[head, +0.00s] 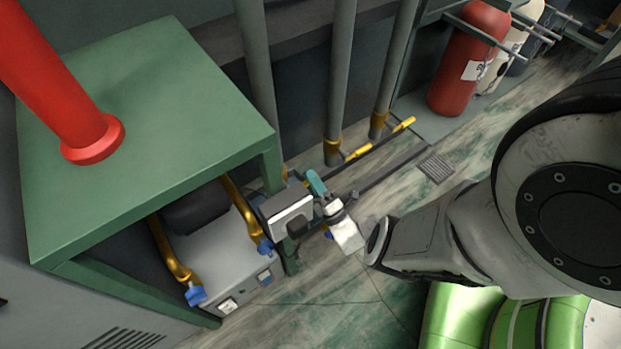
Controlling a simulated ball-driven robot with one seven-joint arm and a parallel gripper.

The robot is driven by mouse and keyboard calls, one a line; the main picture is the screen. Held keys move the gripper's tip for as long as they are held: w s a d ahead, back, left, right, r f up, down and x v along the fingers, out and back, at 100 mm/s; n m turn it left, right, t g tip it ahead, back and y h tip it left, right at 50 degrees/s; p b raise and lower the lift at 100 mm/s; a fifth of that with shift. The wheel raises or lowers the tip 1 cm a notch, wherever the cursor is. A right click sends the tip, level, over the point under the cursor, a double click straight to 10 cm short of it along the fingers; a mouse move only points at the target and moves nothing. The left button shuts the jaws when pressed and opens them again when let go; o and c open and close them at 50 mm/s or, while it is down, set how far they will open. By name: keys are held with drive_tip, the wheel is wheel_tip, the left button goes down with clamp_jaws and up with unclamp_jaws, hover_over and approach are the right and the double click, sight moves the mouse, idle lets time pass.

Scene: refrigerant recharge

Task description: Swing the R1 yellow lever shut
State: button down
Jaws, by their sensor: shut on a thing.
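Two yellow levers show beside the bases of the vertical pipes: one far lever (404,124) and one nearer lever (358,152). No R1 marking is readable, so I cannot tell which one is R1. My gripper (328,200) is low in front of the green stand, nearer to the camera than both levers and apart from them as seen here. It is shut on a small teal piece (315,183). The fingertips are small and partly hidden.
A green stand (150,110) carries a red post (95,140). Under it are brass pipes (240,205) with blue handles (196,295). A grey box (290,215) is beside my gripper. A red cylinder (468,60) stands at the back right. Floor near the drain grate (436,168) is clear.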

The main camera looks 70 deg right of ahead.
drive_tip(key=shift+f+m+g+h, duration=0.35)
drive_tip(key=shift+m+h, duration=0.25)
drive_tip(key=shift+m, duration=0.3)
drive_tip(key=c, duration=1.1)
unclamp_jaws()
drive_tip(key=shift+f, duration=0.1)
